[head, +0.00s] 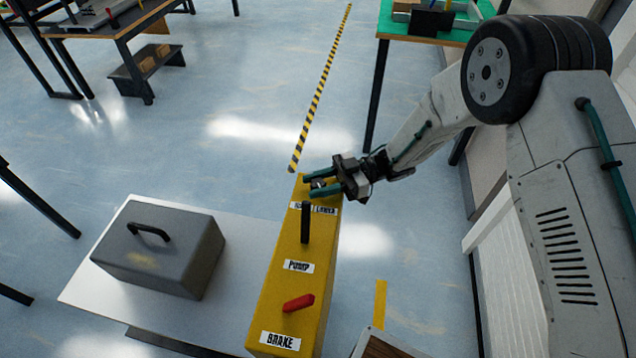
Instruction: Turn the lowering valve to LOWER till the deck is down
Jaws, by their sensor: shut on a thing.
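A yellow control post (272,285) stands in the middle of the head view. Its far end bears the lowering valve (317,184), mostly hidden by my gripper (322,187). My gripper reaches in from the right and its jaws are shut on the valve. The label below it is partly covered, with "LOWER" only roughly readable. The pale deck (85,291) lies left of the post. A grey case (165,246) with a black handle sits on the deck. I cannot tell the deck's height or the valve's exact angle.
A black pump lever (305,223) stands upright on the post, near my gripper. A red brake lever (298,303) lies nearer. A green-topped table (395,29) stands at the back right, and a wooden bench (123,31) at the back left. Floor between them is clear.

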